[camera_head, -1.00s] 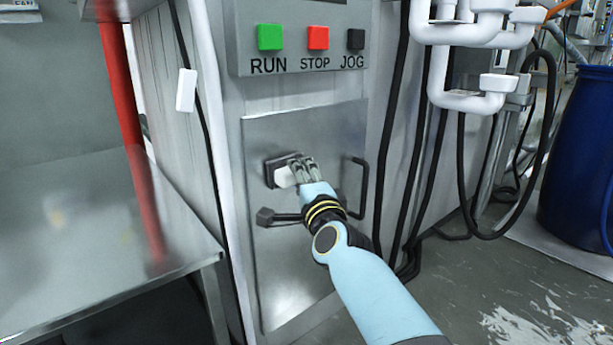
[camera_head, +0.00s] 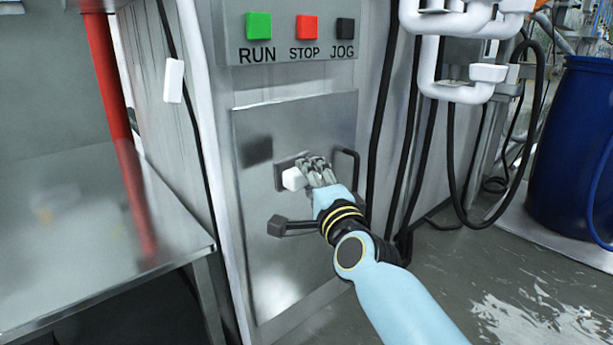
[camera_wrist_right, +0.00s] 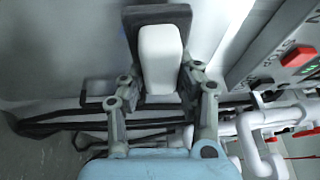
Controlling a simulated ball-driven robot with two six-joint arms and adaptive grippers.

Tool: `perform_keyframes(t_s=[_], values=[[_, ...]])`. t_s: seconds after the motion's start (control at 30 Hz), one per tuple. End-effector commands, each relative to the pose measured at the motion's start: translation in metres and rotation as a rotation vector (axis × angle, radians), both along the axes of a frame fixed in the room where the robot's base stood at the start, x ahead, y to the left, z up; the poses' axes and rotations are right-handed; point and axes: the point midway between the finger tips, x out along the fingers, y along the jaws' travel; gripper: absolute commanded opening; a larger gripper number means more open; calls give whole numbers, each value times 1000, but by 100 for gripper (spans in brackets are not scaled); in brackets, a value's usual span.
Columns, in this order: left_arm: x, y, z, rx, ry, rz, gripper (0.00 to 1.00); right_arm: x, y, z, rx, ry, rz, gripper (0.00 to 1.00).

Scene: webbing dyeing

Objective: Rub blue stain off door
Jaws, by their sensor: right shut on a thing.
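The grey metal door (camera_head: 262,255) is on the front of the machine in the head view. A dark patch (camera_head: 256,152) shows on its upper left part; its colour looks dark grey, and I cannot tell if it is the blue stain or a shadow. My right gripper (camera_head: 308,174) is shut on the white handle of a scrubber (camera_head: 292,179), whose dark pad is at the door, just right of the patch. The wrist view shows the white handle (camera_wrist_right: 161,60) between the fingers and the dark pad (camera_wrist_right: 155,14) beyond it. Whether the pad touches the door is unclear. My left gripper is out of view.
A dark door handle (camera_head: 347,165) is close to the right of my gripper, and a dark latch lever (camera_head: 282,227) is below it. RUN, STOP and JOG buttons (camera_head: 306,27) are above. A steel table (camera_head: 80,235) stands left; black hoses (camera_head: 408,150) and a blue barrel (camera_head: 575,150) stand right.

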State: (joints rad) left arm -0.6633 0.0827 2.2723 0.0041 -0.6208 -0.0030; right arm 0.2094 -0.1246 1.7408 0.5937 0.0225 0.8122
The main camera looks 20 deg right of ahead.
Motion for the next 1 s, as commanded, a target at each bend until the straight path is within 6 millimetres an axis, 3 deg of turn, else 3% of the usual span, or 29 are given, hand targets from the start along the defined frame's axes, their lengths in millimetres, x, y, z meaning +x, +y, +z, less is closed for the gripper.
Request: perform_keyframes(t_s=[0.23, 0.57, 1.0], values=[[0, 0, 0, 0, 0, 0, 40, -3, -1, 0, 0, -1, -1, 7], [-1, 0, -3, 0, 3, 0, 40, -27, -10, 0, 1, -1, -1, 7], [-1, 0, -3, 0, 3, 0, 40, -28, -10, 1, 0, -1, -1, 7]])
